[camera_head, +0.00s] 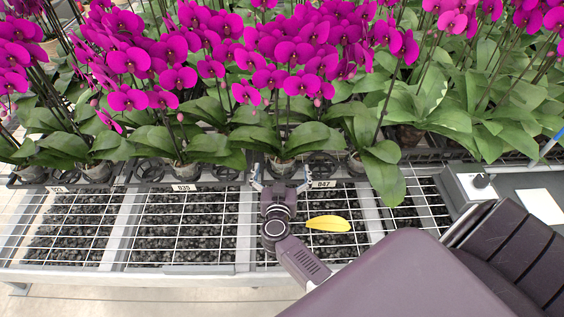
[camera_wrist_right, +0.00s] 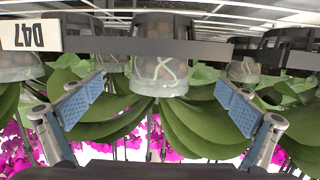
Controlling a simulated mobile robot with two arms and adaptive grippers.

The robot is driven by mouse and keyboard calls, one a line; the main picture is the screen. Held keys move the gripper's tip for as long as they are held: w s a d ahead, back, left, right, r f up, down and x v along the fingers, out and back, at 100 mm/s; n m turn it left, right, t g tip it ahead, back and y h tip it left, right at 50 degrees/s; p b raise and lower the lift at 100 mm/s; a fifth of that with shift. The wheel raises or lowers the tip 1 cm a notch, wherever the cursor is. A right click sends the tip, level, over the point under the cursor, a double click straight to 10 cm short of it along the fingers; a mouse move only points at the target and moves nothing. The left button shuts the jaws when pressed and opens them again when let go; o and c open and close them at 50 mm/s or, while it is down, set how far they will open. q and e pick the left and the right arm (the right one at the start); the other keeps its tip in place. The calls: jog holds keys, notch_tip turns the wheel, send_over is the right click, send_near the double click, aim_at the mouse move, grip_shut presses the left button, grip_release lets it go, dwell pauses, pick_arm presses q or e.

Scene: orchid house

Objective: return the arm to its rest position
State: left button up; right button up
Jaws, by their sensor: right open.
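My right gripper (camera_head: 280,180) reaches to the front edge of the plant rack, in front of a potted orchid. Its two fingers with blue pads stand wide apart, and they also show in the right wrist view (camera_wrist_right: 162,104), where the scene appears upside down. A clear pot (camera_wrist_right: 160,72) with pale roots shows between and beyond the fingers; nothing is held. The same pot (camera_head: 282,168) shows partly in the head view. My right arm (camera_head: 300,262) extends over the mesh bench from the lower right. My left gripper is not in view.
Magenta orchids (camera_head: 300,50) with broad leaves crowd behind the rack. A yellow leaf (camera_head: 328,223) lies on the wire-mesh bench (camera_head: 190,230), close right of my wrist. A label (camera_head: 321,184) is right of the gripper. A grey box (camera_head: 476,187) stands farther right. The left mesh is clear.

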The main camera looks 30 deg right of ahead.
jog(key=shift+p+v, duration=0.65)
jog(key=shift+v, duration=0.65)
jog(key=shift+s, duration=0.1)
jog(key=shift+s+a, duration=0.2)
jog(key=shift+a, duration=0.05)
jog(key=v, duration=0.6)
jog(key=shift+s+a+r, duration=0.15)
jog(key=shift+s+r, duration=0.05)
jog(key=shift+s, duration=0.15)
jog(key=shift+f, duration=0.1)
